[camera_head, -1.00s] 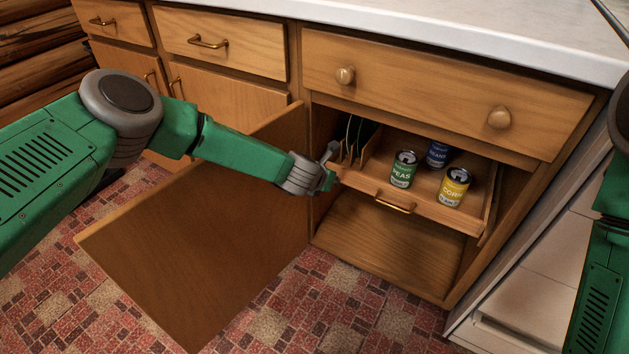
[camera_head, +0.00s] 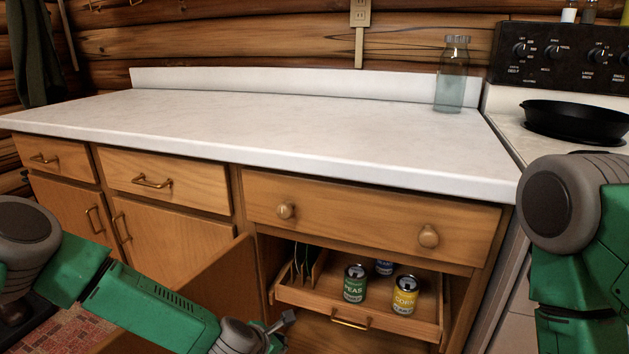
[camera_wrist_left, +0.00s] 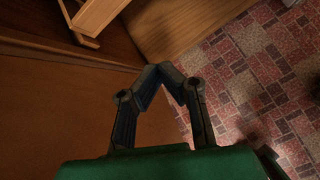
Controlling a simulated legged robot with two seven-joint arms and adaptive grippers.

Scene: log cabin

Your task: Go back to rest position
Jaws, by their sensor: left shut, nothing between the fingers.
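My left gripper (camera_head: 284,322) is low in the head view, in front of the open cabinet and beside its open door (camera_head: 217,285). In the left wrist view the left gripper (camera_wrist_left: 158,72) has its fingertips together with nothing between them, above the red patterned floor and close to the brown door panel (camera_wrist_left: 50,120). My right arm shows at the right edge of the head view; its gripper is out of the frame.
A pull-out shelf (camera_head: 385,321) holds a green peas can (camera_head: 355,284), a yellow corn can (camera_head: 405,295) and a blue can (camera_head: 384,267). The white counter (camera_head: 260,125) is mostly clear, with a glass jar (camera_head: 451,85) at its back right. A black skillet (camera_head: 575,120) sits on the stove.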

